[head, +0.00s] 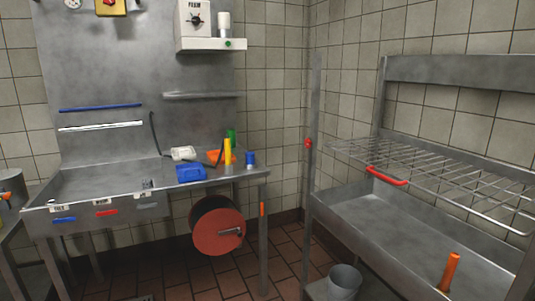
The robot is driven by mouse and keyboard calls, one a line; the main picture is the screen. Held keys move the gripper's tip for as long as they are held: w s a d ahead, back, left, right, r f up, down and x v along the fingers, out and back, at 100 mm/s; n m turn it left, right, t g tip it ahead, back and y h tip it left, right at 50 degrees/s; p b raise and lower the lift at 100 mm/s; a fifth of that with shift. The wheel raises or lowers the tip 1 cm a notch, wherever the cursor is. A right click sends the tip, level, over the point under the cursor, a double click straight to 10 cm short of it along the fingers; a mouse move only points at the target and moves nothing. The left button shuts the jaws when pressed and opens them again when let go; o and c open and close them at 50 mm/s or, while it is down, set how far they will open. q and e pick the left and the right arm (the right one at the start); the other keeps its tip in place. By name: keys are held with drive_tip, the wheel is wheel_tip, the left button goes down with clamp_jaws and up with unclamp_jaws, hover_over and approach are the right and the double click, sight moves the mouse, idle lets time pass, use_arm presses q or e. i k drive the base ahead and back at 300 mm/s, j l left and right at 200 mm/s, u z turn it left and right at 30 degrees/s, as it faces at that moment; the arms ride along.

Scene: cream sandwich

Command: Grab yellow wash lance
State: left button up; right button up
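A yellow upright cylinder (227,151), which looks like the wash lance, stands at the right part of the steel counter (110,183) in the head view. The cylinder stands among a green item (231,135), an orange item (214,157), and a blue cylinder (250,158). Neither of my grippers is in view.
A blue tray-like item (190,173) and a white one (183,153) lie left of the yellow cylinder. A red-brown reel (217,231) hangs under the counter. A steel basin with a wire rack (440,180) stands right. A grey bucket (344,281) is low in front. Tiled floor lies between.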

sight(226, 142)
drive_tip(key=i+j+z, duration=0.35)
drive_tip(key=i+j, duration=0.2)
drive_tip(key=i+j+z, duration=0.2)
drive_tip(key=j, duration=0.25)
drive_tip(key=i+j+z, duration=0.2)
drive_tip(key=j, duration=0.25)
drive_tip(key=i+l, duration=0.05)
